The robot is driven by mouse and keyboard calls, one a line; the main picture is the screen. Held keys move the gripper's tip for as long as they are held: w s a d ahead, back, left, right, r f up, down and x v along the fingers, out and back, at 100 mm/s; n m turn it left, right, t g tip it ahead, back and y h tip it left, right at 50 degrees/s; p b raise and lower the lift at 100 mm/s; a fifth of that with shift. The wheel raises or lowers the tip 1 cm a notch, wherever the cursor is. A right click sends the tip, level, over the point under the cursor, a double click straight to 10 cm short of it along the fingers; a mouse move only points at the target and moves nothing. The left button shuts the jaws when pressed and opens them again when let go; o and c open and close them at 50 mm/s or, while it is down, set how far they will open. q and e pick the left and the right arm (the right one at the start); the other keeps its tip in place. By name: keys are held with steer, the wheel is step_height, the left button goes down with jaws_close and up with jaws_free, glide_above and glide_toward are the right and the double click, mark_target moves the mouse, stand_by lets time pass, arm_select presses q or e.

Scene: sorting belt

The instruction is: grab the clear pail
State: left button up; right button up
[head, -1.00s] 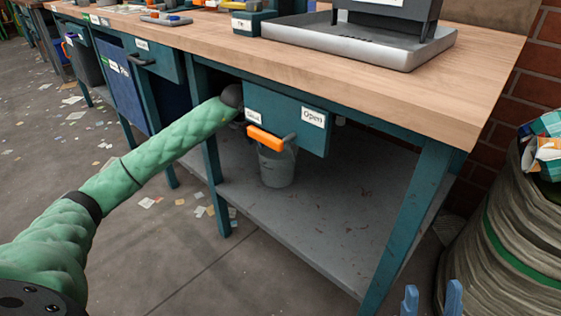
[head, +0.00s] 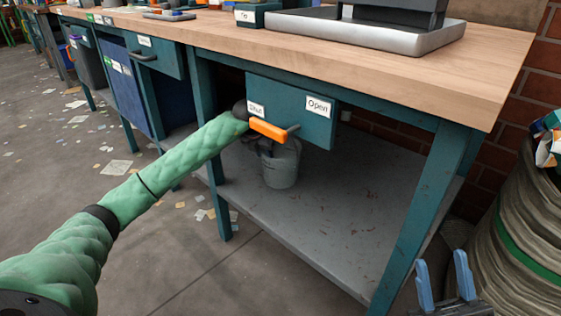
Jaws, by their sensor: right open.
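The pail (head: 280,171) is a small greyish, see-through-looking bucket standing upright on the grey lower shelf of the bench, below the teal control box with the orange handle. Its upper part is partly hidden. My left arm, green, reaches in from the left and ends in a dark joint at the box's left edge. Dark parts beside the pail's rim may be my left gripper (head: 264,148); its jaws cannot be made out, nor whether they touch the pail. My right gripper (head: 444,286) has two blue fingers apart, open and empty, at the lower right, far from the pail.
The teal box (head: 298,108) with "Shut" and "Open" labels and an orange handle (head: 268,129) hangs over the pail. Bench legs (head: 412,220) frame the shelf (head: 335,235), whose right part is clear. A large ribbed sack (head: 520,240) stands at the right.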

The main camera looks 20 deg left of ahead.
arm_select(q)
jaws_close()
steer(key=shift+r, duration=0.1)
